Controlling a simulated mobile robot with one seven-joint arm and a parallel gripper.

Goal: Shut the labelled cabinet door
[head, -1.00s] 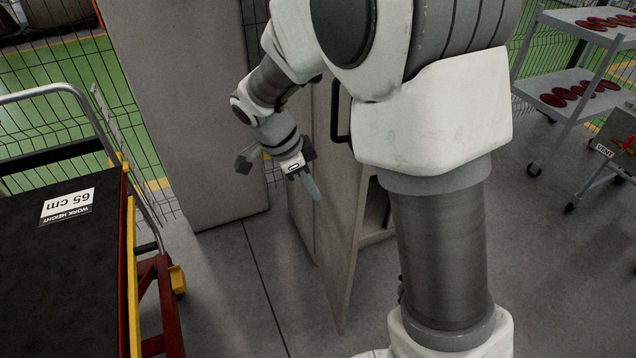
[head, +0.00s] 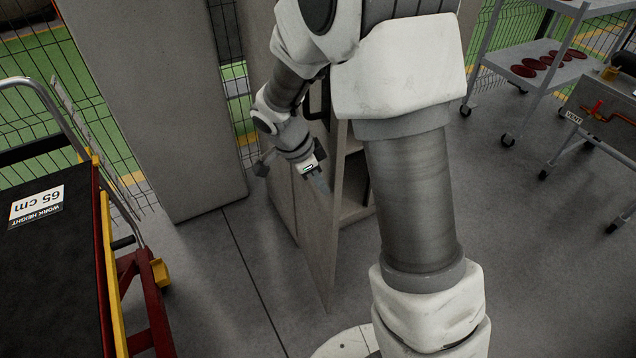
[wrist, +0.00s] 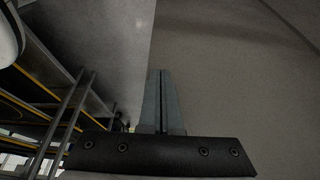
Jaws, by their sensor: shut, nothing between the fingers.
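The cabinet (head: 357,165) stands behind my arm, with its open interior and shelves partly showing. Its door (head: 318,238) stands open, seen nearly edge-on, and reaches toward me. A dark handle (head: 316,100) shows near the door's top, partly hidden by my arm. No label on the door is visible. My gripper (head: 318,180) is shut and empty, beside the door's left face; I cannot tell whether it touches. In the wrist view my shut fingers (wrist: 162,100) point along a pale panel (wrist: 235,75), which looks like the door.
A cart with a black top (head: 50,270) and a "work height 65 cm" label stands at left. A tall grey panel (head: 150,100) stands behind the gripper. A shelf trolley with red discs (head: 530,70) and a grey cart (head: 600,120) stand at right. Floor between is clear.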

